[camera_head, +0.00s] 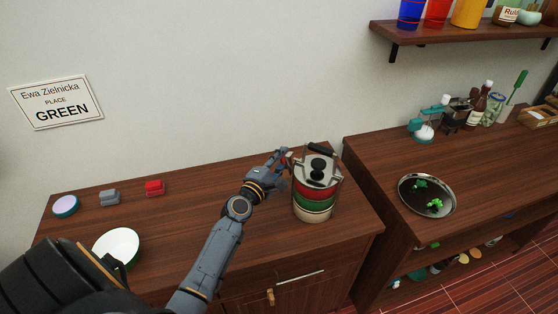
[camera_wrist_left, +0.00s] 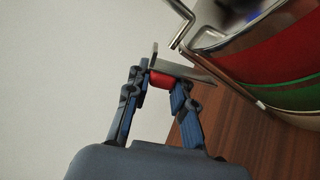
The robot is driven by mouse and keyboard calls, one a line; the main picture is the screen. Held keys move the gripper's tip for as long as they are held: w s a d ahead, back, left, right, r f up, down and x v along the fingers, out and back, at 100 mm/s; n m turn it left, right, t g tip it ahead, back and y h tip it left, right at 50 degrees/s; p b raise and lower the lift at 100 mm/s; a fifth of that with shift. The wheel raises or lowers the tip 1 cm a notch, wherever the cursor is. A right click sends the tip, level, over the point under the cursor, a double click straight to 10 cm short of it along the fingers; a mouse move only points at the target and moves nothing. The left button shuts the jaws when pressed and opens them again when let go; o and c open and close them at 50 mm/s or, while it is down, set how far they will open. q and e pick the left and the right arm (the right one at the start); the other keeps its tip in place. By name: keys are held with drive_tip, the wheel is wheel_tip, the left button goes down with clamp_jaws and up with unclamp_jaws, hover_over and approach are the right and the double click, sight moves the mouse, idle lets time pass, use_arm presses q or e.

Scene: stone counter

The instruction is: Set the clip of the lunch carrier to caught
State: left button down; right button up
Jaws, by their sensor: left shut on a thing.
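The lunch carrier (camera_head: 316,190) stands upright near the right end of the left wooden counter, with red, green and cream tiers, a metal lid and a dark handle. In the left wrist view its side (camera_wrist_left: 285,60) fills the upper right. The clip (camera_wrist_left: 185,68) is a metal piece with a red grip, beside the carrier's upper side. My left gripper (camera_head: 285,158) is at the carrier's upper left side. In the wrist view, its fingers (camera_wrist_left: 160,84) are shut on the clip's red grip. I cannot tell how the clip's far end meets the carrier. My right gripper is not in view.
A white bowl (camera_head: 116,246), a lilac-topped round container (camera_head: 65,206), a grey block (camera_head: 109,197) and a red block (camera_head: 154,187) lie on the counter's left. A round tray (camera_head: 412,200) and several bottles stand on the right counter. A shelf (camera_head: 460,36) hangs above it.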

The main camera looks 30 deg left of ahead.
use_arm(q)
drive_tip(key=shift+d+r+m, duration=0.2)
drive_tip(key=shift+d+m, duration=0.15)
drive_tip(key=shift+m, duration=0.5)
drive_tip(key=shift+d+r+m, duration=0.15)
drive_tip(key=shift+d+m, duration=0.15)
drive_tip(key=shift+m, duration=0.55)
drive_tip(key=c, duration=1.1)
unclamp_jaws()
drive_tip(key=shift+d, duration=0.1)
drive_tip(key=s, duration=1.2)
drive_tip(key=shift+d, duration=0.3)
